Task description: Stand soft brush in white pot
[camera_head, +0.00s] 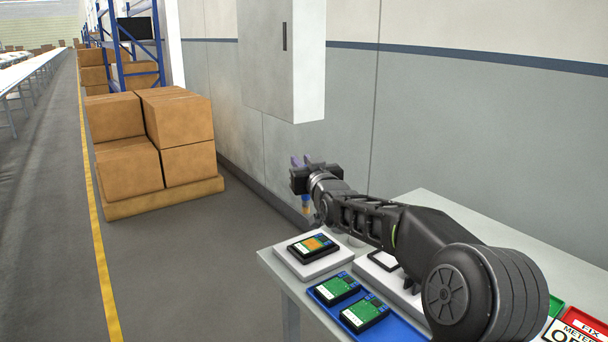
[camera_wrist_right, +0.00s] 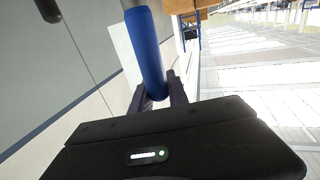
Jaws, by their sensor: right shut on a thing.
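My right gripper (camera_head: 302,162) is above the far left part of the table, shut on the soft brush. Below the gripper in the head view, a small blue and orange part of the brush (camera_head: 305,203) shows. In the wrist view the brush's thick blue handle (camera_wrist_right: 148,50) stands between the two fingers of my right gripper (camera_wrist_right: 160,92). I cannot make out the white pot for certain. A small pale rounded shape (camera_head: 356,241) shows just under my right forearm, mostly hidden by it. My left gripper is not in view.
On the table (camera_head: 274,262) are a white block with a boxed device (camera_head: 313,246), a blue tray (camera_head: 400,328) with green boards, and a red sign (camera_head: 588,322) at right. A grey wall cabinet (camera_head: 283,60) hangs behind. Cardboard boxes (camera_head: 155,145) stand left on a pallet.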

